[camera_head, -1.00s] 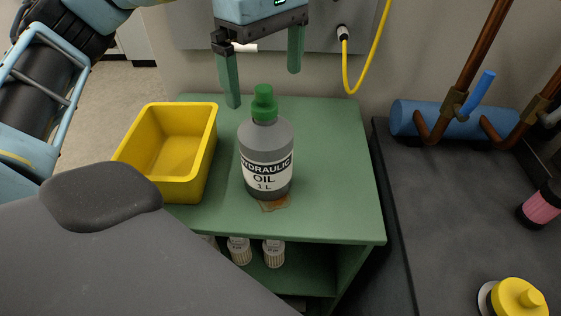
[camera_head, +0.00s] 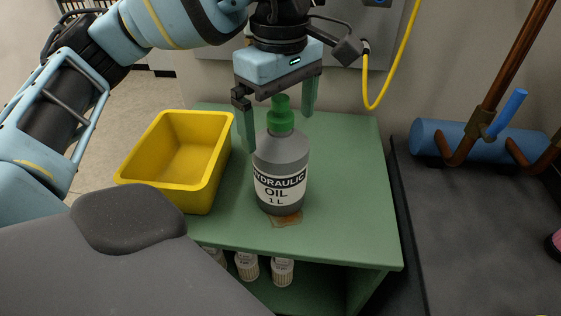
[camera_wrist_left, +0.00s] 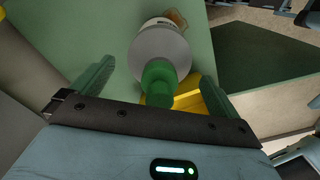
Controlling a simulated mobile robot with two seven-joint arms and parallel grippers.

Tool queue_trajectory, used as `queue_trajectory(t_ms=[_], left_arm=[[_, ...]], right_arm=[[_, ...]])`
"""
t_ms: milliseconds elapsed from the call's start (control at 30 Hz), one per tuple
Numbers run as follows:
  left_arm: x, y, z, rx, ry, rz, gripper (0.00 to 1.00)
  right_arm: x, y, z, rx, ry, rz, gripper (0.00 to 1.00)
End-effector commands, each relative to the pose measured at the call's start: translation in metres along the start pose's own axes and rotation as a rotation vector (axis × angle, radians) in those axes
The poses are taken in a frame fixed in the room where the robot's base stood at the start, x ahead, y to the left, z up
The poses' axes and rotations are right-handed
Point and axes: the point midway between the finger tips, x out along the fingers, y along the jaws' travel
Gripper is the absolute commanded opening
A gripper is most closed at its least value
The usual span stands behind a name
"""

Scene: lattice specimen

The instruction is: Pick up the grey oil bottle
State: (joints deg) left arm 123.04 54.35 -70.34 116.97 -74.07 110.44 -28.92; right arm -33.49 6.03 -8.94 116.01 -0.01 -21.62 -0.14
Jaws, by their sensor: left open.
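The grey oil bottle (camera_head: 281,165) has a green cap and a label reading "HYDRAULIC OIL 1 L". It stands upright on the green cabinet top (camera_head: 345,190). My left gripper (camera_head: 279,130) is open and points down over the bottle, with its green fingers on either side of the cap and upper bottle. In the left wrist view the bottle (camera_wrist_left: 160,45) lies between and beyond the open fingers of the left gripper (camera_wrist_left: 152,85). I cannot tell whether a finger touches it. My right gripper is not in view.
A yellow bin (camera_head: 207,185) stands close to the left of the bottle. A brown stain (camera_head: 287,219) lies at the bottle's foot. Small containers (camera_head: 247,266) sit on the shelf below. A yellow cable (camera_head: 390,80) hangs behind. The cabinet top right of the bottle is clear.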

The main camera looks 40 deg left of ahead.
Motion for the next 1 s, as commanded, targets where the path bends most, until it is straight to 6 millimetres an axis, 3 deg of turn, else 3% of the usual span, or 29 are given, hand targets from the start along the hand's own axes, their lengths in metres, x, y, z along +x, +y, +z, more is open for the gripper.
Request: queue_trajectory(t_ms=[200, 467, 1000], left_arm=[[0.023, 0.000, -0.001, -0.001, -0.001, -0.001, 1.00], [0.025, 0.000, -0.001, -0.001, -0.002, 0.000, 1.00], [0.024, 0.000, 0.000, -0.001, -0.002, 0.000, 0.29]], right_arm=[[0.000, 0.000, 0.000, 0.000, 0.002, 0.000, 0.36], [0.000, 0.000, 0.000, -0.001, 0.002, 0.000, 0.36], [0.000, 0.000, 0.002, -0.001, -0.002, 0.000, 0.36]])
